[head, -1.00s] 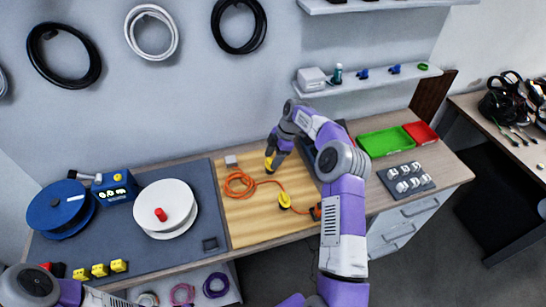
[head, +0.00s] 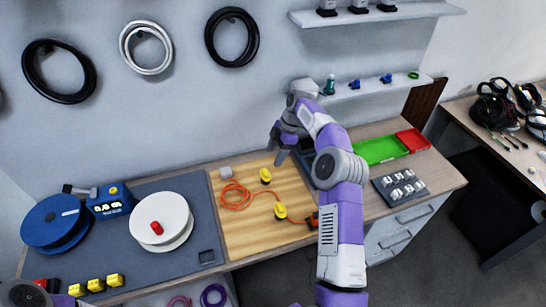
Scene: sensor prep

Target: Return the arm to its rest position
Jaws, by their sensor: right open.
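My right gripper (head: 279,157) is open and empty above the back edge of the wooden board, a little right of the farther yellow piece. My right arm (head: 345,205) rises from the bottom of the view and bends over the bench. An orange cable (head: 237,196) lies coiled on the wooden board (head: 245,235). One yellow piece (head: 265,175) is near the back of the board. Another yellow piece (head: 280,211) lies on the cable toward the front. Only a part of my left arm shows at the bottom left; its gripper is out of view.
A blue spool (head: 54,222) and a white spool (head: 160,213) stand on the grey mat at left. A green tray (head: 378,150), a red tray (head: 413,139) and a dark plate with small white parts (head: 399,187) are right of my arm. A wall shelf (head: 375,87) hangs behind.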

